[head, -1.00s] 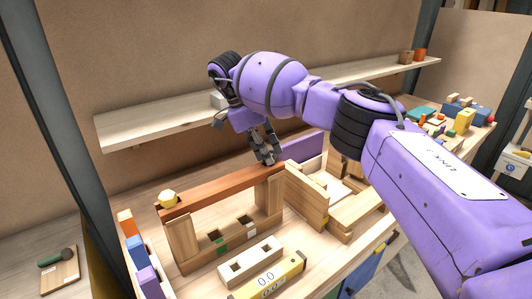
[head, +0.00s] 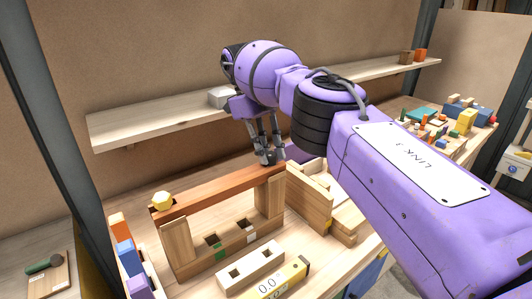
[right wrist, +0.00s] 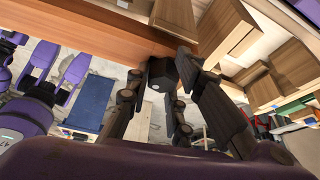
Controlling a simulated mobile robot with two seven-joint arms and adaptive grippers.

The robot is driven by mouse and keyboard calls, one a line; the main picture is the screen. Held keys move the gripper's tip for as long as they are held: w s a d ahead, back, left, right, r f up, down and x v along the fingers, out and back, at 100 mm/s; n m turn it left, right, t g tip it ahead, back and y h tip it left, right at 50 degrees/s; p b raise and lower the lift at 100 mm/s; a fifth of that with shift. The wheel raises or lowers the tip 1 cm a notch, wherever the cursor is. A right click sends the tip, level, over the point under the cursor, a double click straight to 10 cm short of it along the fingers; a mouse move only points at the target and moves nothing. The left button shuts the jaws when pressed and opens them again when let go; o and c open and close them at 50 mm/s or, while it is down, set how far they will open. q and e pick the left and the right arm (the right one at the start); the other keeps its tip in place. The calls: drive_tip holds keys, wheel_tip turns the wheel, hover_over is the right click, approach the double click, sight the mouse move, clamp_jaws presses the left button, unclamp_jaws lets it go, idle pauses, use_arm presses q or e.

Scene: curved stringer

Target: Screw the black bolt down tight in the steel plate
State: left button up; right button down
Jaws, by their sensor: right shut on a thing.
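My right gripper (head: 271,158) is at the right end of a red-brown beam (head: 222,188). In the right wrist view, the right gripper (right wrist: 166,105) is shut on a dark, six-sided piece that looks like the black bolt (right wrist: 162,74), close against the beam (right wrist: 110,35). The fingers hide much of it, and I cannot tell how deep it sits. I cannot make out a steel plate in either view. A yellow six-sided knob (head: 162,201) sits on the beam's left end. My left gripper is not in view.
Wooden posts (head: 177,247) carry the beam above the bench. A pale block with holes (head: 249,263) and a yellow level (head: 277,280) lie in front. Wooden pieces (head: 310,200) stand just right of the gripper. A shelf (head: 160,122) runs along the wall behind.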

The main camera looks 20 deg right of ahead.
drive_tip(key=shift+s+f, duration=0.1)
drive_tip(key=shift+f, duration=0.5)
drive_tip(key=shift+d+f+m+g+y+b, duration=0.1)
drive_tip(key=shift+f+m+g+y+b, duration=0.15)
drive_tip(key=shift+m, duration=0.3)
drive_tip(key=shift+f+m+g+y+b, duration=0.15)
drive_tip(key=shift+m+b, duration=0.2)
drive_tip(key=shift+m, duration=0.2)
drive_tip(key=shift+r+m+b, duration=0.15)
drive_tip(key=shift+m+b, duration=0.3)
drive_tip(key=shift+m, duration=0.25)
drive_tip(key=shift+r+y, duration=0.1)
drive_tip(key=shift+y, duration=0.2)
drive_tip(key=shift+r+m, duration=0.1)
drive_tip(key=shift+m, duration=0.2)
drive_tip(key=c, duration=1.7)
unclamp_jaws()
drive_tip(key=shift+o, duration=1.1)
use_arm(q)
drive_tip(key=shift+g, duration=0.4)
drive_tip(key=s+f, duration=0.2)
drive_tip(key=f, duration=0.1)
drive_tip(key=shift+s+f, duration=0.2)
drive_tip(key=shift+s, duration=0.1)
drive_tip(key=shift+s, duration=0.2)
use_arm(e)
drive_tip(key=shift+r, duration=0.15)
